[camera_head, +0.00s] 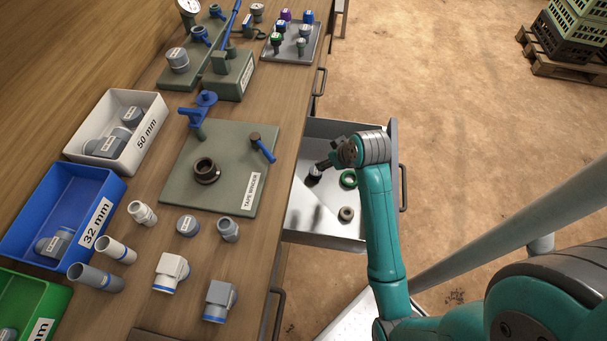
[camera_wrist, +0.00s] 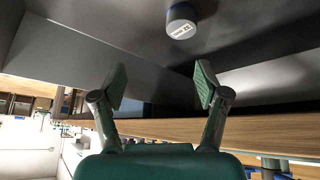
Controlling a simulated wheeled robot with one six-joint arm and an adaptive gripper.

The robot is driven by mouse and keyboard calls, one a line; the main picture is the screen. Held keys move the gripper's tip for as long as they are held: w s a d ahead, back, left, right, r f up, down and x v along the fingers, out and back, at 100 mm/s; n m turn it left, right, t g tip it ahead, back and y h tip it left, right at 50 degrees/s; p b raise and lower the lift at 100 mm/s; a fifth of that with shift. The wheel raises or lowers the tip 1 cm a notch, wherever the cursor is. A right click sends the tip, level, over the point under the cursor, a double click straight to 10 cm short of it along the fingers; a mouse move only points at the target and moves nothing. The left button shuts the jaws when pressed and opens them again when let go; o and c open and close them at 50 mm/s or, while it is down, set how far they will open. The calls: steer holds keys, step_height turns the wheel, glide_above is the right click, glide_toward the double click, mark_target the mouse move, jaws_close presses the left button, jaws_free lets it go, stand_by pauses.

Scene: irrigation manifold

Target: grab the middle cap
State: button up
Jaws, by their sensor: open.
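My gripper (camera_wrist: 162,84) is open, with its two green-padded fingers spread and nothing between them. In the head view my gripper (camera_head: 326,163) reaches over an open drawer (camera_head: 330,232). In the wrist view a short grey cap (camera_wrist: 181,22) with a blue band and a white label lies beyond the fingertips, at the top, apart from them. In the head view a small dark and white piece (camera_head: 315,174) shows beside the fingertips; I cannot tell whether it is the same cap. A green ring (camera_head: 348,179) and a grey ring (camera_head: 346,214) lie nearby in the drawer.
The bench (camera_head: 253,245) holds a white bin (camera_head: 152,143), a blue bin (camera_head: 112,190), a green tape winder plate (camera_head: 225,135) and loose fittings. A metal tray (camera_head: 270,54) holds several coloured caps. The drawer walls and bench edge lie close to my gripper.

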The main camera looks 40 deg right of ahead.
steer(key=a+r+n+g+y, duration=0.1)
steer(key=n+g+y, duration=0.1)
steer(key=n, duration=0.1)
glide_above(318, 172)
steer(key=s, duration=0.2)
step_height(318, 172, down, 4)
steer(key=shift+s+f, duration=0.1)
steer(key=shift+x, duration=3)
steer(key=shift+d, duration=0.2)
steer(key=c, duration=1.1)
